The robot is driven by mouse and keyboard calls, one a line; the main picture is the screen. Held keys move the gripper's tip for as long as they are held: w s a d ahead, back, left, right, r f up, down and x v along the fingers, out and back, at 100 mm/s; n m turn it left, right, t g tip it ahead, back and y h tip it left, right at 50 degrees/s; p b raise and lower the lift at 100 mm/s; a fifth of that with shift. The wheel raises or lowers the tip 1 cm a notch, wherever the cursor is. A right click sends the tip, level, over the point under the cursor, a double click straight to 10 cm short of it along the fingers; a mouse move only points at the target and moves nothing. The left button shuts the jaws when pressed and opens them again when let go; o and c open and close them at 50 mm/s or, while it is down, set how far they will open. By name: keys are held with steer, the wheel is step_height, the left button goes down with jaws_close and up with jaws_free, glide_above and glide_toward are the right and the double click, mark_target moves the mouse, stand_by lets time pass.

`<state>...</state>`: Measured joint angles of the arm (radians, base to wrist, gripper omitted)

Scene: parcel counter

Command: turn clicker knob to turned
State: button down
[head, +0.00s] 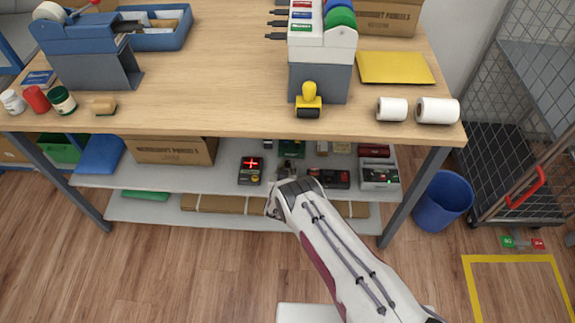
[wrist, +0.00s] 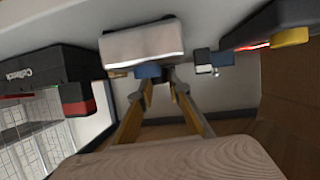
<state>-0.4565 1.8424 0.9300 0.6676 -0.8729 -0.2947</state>
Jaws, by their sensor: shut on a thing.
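In the wrist view my gripper (wrist: 157,77) has its two fingers drawn together at their tips. They are closed on a small part at a blue piece (wrist: 148,71), which I take to be the clicker knob. A pale metallic block (wrist: 142,45) is just beyond the fingertips. The knob's markings and angle cannot be made out. In the head view my arm reaches to the lower shelf (head: 222,172) under the counter, and its wrist hides the fingertips and the knob.
A dark device with a lit red cross (head: 250,170) stands left of my wrist. A dark red-and-black device (head: 336,178) and a grey-white device (head: 379,178) stand to its right. The wooden counter (head: 200,80) overhangs the shelf. A cardboard box (head: 172,150) is at the left.

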steer(key=c, duration=2.2)
jaws_free()
steer(key=shift+o, duration=0.2)
steer(key=shift+s, duration=0.1)
steer(key=d+v, duration=0.1)
steer(key=v, duration=1)
steer(key=shift+s+a, duration=0.4)
steer(key=shift+a, duration=0.05)
steer(key=shift+r, duration=0.1)
